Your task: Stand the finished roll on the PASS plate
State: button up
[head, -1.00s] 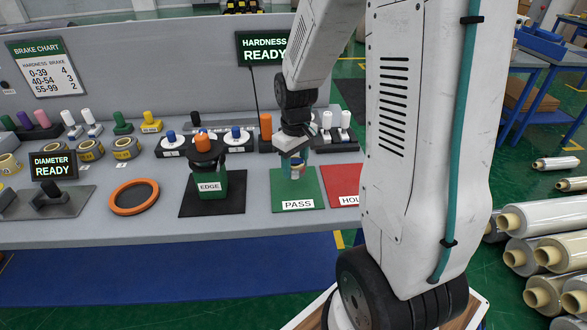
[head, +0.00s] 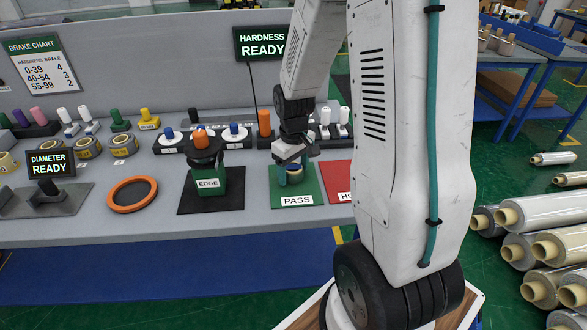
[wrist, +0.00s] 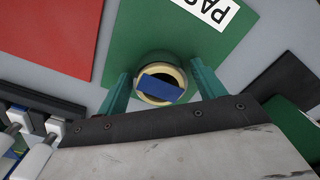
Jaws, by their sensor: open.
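The roll (wrist: 161,80), with a cream core end and a blue patch across its opening, stands on the green PASS plate (wrist: 126,50) in the wrist view. In the head view the small roll (head: 295,169) shows on the PASS plate (head: 297,201), partly hidden by my gripper (head: 294,176). My gripper also shows in the wrist view (wrist: 162,92), its two teal fingers apart on either side of the roll. The jaws are open, with gaps visible beside the roll. The roll's base is hard to see.
The red HOLD plate (head: 340,180) lies right of the PASS plate. The EDGE stand (head: 207,184) is to its left, with an orange ring (head: 132,208) beyond. An orange cylinder (head: 264,124) and several white-topped pieces stand behind. Free bench lies between the ring and the EDGE mat.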

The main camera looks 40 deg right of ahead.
jog(key=shift+r, duration=0.15)
notch_tip(320, 180, up, 12)
jog(key=s+a+r, duration=0.5)
jog(key=s+a, duration=0.2)
jog(key=s, duration=0.2)
jog(key=s+a+r+m+t, duration=0.1)
jog(key=s+a+r, duration=0.3)
jog(key=s+a, duration=0.3)
jog(key=s, duration=0.3)
jog(key=shift+s+a+r, duration=0.3)
jog(key=shift+a+r, duration=0.05)
